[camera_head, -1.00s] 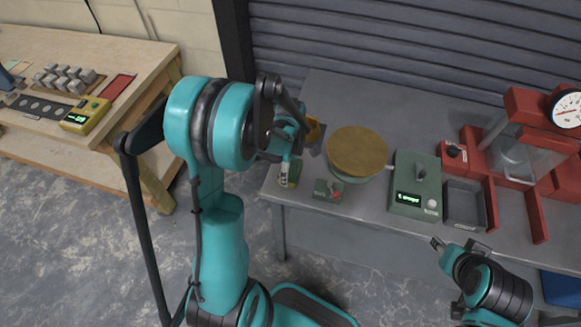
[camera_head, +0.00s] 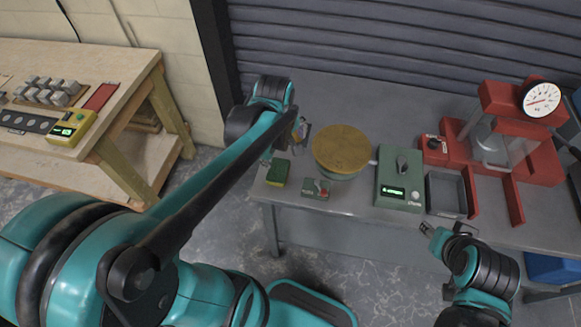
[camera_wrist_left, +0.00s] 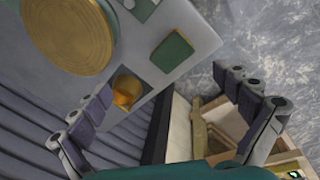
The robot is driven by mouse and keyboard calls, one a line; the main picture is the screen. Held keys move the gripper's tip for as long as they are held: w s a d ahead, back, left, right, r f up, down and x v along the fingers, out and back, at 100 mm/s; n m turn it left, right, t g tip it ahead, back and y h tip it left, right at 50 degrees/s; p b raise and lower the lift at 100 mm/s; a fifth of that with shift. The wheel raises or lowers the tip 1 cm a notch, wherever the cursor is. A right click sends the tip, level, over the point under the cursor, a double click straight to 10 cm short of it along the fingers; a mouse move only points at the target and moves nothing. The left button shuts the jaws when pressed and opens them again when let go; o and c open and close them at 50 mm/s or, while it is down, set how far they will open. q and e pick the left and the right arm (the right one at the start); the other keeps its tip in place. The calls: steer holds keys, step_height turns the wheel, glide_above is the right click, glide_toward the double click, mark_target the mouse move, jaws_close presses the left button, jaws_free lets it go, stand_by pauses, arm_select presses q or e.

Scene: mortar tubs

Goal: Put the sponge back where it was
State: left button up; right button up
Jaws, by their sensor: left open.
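The green and yellow sponge (camera_head: 278,172) lies on the grey table near its front left corner. It also shows in the left wrist view (camera_wrist_left: 172,52) as a green block near the table edge. My left gripper (camera_head: 300,130) is behind the sponge in the head view, partly hidden by its own arm. In the left wrist view my left gripper (camera_wrist_left: 170,84) has its fingers wide apart with nothing between them; the sponge is apart from both fingers. My right gripper (camera_head: 432,232) hangs by the table's front edge, its jaws too small to read.
An orange cup (camera_wrist_left: 128,88) is near the left gripper. A wooden bench (camera_head: 130,75) stands left.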

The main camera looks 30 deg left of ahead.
arm_select(q)
steer(key=s+d+r+m+t, duration=0.3)
steer(key=s+d+m, duration=0.3)
steer(key=m, duration=0.7)
steer(key=shift+s+d+m+t, duration=0.2)
steer(key=shift+s+m+t, duration=0.2)
steer(key=shift+s+t, duration=0.55)
steer(key=shift+r, duration=0.1)
